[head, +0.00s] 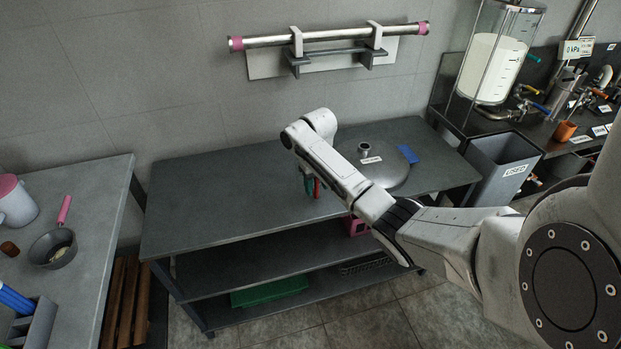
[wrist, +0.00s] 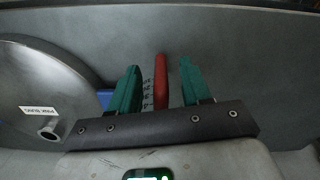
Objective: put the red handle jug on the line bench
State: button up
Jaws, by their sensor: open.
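A red upright handle (wrist: 161,85) stands between my gripper's two teal fingers in the wrist view. Dark graduation marks show just left of it, but I cannot make out the jug's body. My gripper (wrist: 160,66) is open, with a finger on either side of the handle and gaps showing. In the head view, a bit of red (head: 317,188) shows beside the teal of my gripper (head: 310,183), over the middle bench (head: 215,195). My arm hides part of this. No label tells me which bench is the line bench.
A round metal lid (head: 392,176) with a label and a blue item (head: 407,153) are on the middle bench, right of my gripper. The left bench (head: 105,195) carries a pan (head: 52,249). A grey USED bin (head: 497,165) stands at right. The middle bench's left half is clear.

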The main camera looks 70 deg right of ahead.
grip_shut()
dwell(0.3)
jog(key=shift+r, duration=0.1)
